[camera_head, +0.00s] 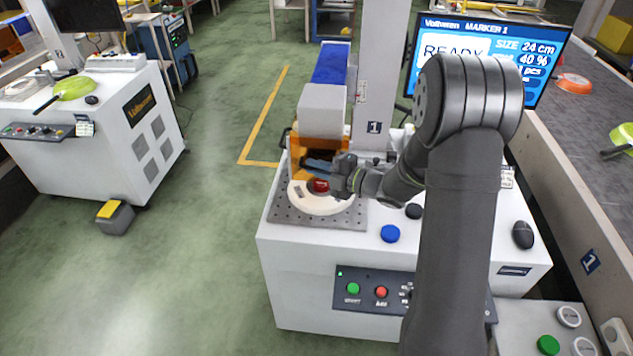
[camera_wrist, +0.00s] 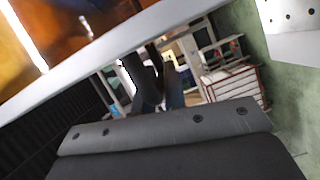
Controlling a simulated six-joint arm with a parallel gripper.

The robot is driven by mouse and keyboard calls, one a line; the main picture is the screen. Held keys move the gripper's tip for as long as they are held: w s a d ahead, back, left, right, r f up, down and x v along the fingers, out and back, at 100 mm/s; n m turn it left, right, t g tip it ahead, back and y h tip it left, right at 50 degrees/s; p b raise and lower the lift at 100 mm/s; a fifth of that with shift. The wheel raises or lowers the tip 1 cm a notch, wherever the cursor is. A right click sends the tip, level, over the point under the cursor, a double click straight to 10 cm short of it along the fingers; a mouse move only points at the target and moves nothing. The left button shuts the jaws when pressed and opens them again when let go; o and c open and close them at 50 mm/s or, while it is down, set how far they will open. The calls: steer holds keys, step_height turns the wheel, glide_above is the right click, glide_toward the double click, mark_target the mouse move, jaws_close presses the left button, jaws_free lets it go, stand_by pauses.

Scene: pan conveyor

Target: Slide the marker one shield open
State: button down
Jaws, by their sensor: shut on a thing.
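Marker one (camera_head: 375,127) has an orange see-through shield (camera_head: 318,146) below its grey head. The shield hangs in front of the marking spot. A round cream piece with a red centre (camera_head: 318,200) sits on the perforated plate (camera_head: 287,215) under it. My gripper (camera_head: 322,168) reaches in from the right at the shield's lower front and is shut on its handle, though the small contact is hard to make out. In the wrist view, the orange shield (camera_wrist: 70,30) fills the upper left, with a pale bar across it, and a dark gripper part fills the bottom.
The screen (camera_head: 487,55) reads READY. A blue button (camera_head: 390,233) and dark pucks lie on the white bench right of the plate. A control panel (camera_head: 375,291) is on its front. A conveyor with pans (camera_head: 574,83) runs along the right. Open green floor lies left.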

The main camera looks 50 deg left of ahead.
step_height(320, 180, up, 4)
steer(key=shift+r, duration=0.1)
steer(key=c, duration=1.5)
jaws_free()
steer(key=v, duration=1.7)
steer(key=shift+d, duration=0.2)
steer(key=shift+w, duration=0.1)
steer(key=x, duration=1.7)
steer(key=shift+a, duration=0.2)
